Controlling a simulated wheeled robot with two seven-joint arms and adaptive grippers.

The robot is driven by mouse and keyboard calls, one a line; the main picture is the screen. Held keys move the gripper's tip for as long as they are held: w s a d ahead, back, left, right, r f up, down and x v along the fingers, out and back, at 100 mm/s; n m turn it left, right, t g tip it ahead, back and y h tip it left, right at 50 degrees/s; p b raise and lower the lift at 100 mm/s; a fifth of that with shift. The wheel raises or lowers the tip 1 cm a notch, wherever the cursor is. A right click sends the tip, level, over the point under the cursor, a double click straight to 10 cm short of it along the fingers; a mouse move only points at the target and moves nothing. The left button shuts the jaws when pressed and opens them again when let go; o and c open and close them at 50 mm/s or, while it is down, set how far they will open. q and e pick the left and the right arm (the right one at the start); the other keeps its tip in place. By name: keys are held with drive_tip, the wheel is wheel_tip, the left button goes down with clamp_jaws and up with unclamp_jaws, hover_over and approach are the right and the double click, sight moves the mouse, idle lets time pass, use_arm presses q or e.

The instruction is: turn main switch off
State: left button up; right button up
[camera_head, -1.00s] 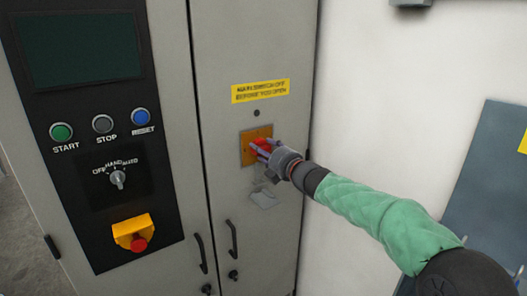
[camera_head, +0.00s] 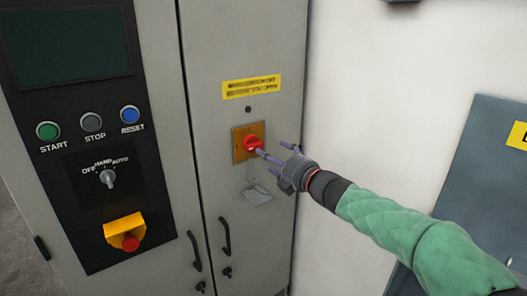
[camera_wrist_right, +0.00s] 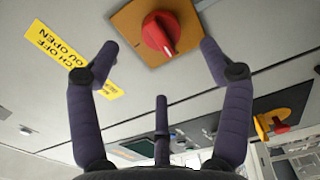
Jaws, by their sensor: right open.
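The main switch is a red rotary knob (camera_head: 253,143) on an orange-yellow square plate (camera_head: 240,150), on the right cabinet door below a yellow label. My right gripper (camera_head: 272,150) is open and empty, just to the right of the knob. One finger overlaps the knob's lower edge in the head view; I cannot tell there if it touches. In the right wrist view the knob (camera_wrist_right: 160,33) lies beyond the spread fingers (camera_wrist_right: 160,62), apart from them. Its white pointer line slants toward the lower right there. My left gripper is out of view.
The left door carries START, STOP and RESET buttons (camera_head: 92,122), a selector knob (camera_head: 107,178) and a red emergency stop (camera_head: 130,243) on yellow. A tag (camera_head: 257,195) hangs below the main switch. Door handles (camera_head: 224,235) stick out lower down. A pale wall is at right.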

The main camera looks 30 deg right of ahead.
drive_tip(key=shift+s+d, duration=0.15)
drive_tip(key=shift+s, duration=1.7)
